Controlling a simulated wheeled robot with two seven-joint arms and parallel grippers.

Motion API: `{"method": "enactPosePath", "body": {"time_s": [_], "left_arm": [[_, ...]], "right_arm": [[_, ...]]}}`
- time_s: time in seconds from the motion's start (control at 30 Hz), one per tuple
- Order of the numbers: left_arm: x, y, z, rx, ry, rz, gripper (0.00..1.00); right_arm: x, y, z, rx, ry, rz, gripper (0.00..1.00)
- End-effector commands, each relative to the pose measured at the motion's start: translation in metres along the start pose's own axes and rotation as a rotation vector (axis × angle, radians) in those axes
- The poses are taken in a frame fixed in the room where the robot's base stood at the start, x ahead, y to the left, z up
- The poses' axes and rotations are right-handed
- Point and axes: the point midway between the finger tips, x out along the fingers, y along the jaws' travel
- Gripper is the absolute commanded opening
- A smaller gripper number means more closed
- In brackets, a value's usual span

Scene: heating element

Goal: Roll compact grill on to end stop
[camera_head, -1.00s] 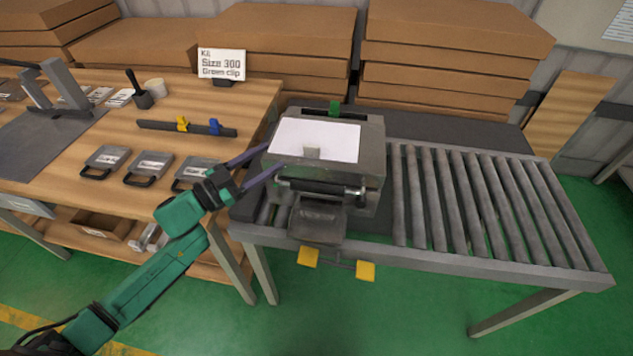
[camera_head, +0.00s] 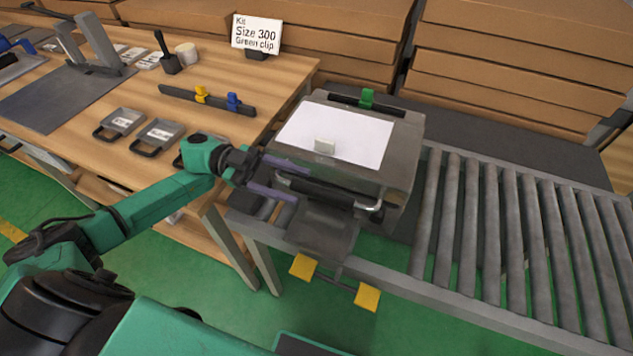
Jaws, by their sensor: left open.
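The compact grill (camera_head: 395,165) is a grey metal box with a white sheet (camera_head: 345,134) on top, a small pale block on the sheet and a green clip (camera_head: 367,98) at its back edge. A dark bar handle (camera_head: 325,190) runs along its front. It sits at the left end of the roller conveyor (camera_head: 490,225). My left gripper (camera_head: 284,178) is open at the grill's front left corner, its two fingers near the left end of the handle. I cannot tell whether they touch it. My right gripper is not in view. I cannot make out the end stop.
The rollers right of the grill are clear. Two yellow pedals (camera_head: 335,282) hang below the conveyor's front. A wooden table (camera_head: 120,90) at left holds small grey trays (camera_head: 158,135), a clip rail (camera_head: 207,99) and a kit sign (camera_head: 257,34). Stacked cardboard boxes (camera_head: 510,60) stand behind.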

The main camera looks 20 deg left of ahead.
Motion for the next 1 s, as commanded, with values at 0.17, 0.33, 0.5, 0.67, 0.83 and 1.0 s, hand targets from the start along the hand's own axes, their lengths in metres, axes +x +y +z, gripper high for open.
{"method": "enactPosePath", "body": {"time_s": [0.17,0.33,0.5,0.67,0.83,1.0], "left_arm": [[0.040,0.000,-0.003,0.001,0.004,0.001,0.61],[0.054,0.000,0.000,0.000,0.002,0.000,0.61],[0.054,0.000,0.001,0.000,0.000,0.000,0.61],[0.054,0.000,0.001,0.000,0.000,-0.001,0.15],[0.054,0.000,0.001,0.000,0.001,0.000,0.00],[0.054,0.000,0.001,0.000,0.001,0.000,0.00]], "right_arm": [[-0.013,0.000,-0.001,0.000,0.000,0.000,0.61],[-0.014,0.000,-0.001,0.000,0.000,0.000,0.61],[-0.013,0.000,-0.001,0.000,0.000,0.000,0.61],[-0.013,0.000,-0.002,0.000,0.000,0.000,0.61],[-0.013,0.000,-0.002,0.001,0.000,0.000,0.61],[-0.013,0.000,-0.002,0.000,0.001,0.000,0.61]]}}
